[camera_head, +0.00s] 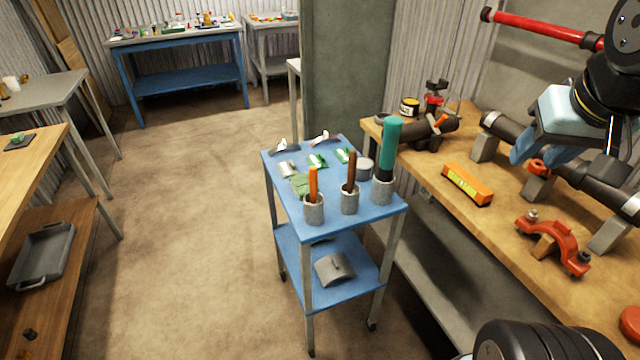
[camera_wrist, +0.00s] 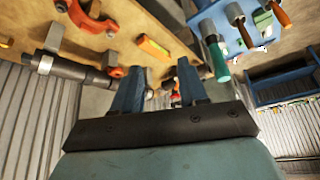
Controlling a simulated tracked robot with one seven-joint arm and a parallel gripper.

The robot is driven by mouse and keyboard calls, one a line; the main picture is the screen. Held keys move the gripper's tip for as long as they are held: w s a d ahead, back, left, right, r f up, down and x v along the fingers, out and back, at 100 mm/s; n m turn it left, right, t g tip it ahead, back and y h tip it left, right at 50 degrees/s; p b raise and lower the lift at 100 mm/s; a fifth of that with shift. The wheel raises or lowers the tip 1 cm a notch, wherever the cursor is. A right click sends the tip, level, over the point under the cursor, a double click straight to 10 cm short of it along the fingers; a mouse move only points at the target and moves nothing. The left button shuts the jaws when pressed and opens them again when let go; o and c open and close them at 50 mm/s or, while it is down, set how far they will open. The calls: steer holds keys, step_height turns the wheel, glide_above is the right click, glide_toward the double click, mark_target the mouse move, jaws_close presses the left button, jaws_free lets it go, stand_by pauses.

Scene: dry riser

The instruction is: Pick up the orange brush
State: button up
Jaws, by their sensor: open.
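The orange brush (camera_head: 313,183) stands upright in a grey cup (camera_head: 314,210) at the near left part of the blue trolley top; its orange handle points up and the cup hides its lower end. Its handle also shows at the top right of the wrist view (camera_wrist: 281,14). My gripper (camera_head: 545,155) is above the wooden workbench at the right, well away from the brush. In the wrist view its two blue fingers (camera_wrist: 160,78) are apart with nothing held between them.
A dark-brown-handled tool (camera_head: 351,168) and a teal-handled tool (camera_head: 389,145) stand in cups beside the brush. The workbench (camera_head: 480,225) carries pipes, an orange level (camera_head: 467,184) and a red clamp (camera_head: 553,243). Floor left of the trolley (camera_head: 267,165) is clear.

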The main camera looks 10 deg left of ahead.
steer(key=shift+o, duration=1)
steer(key=shift+a+f, duration=0.1)
steer(key=shift+f, duration=0.05)
steer(key=w+a+f+n+g+h, duration=0.4)
steer(key=w+f+n, duration=0.1)
steer(key=f+n, duration=0.25)
steer(key=n+t, duration=1.6)
steer(key=n, duration=1)
glide_toward(311, 184)
steer(key=x, duration=0.6)
steer(key=shift+d+r, duration=0.1)
steer(key=shift+r, duration=0.2)
steer(key=shift+f+x, duration=0.15)
steer(key=shift+x, duration=1.15)
steer(key=shift+f+x, duration=0.15)
steer(key=shift+x, duration=1.15)
steer(key=shift+c, duration=0.5)
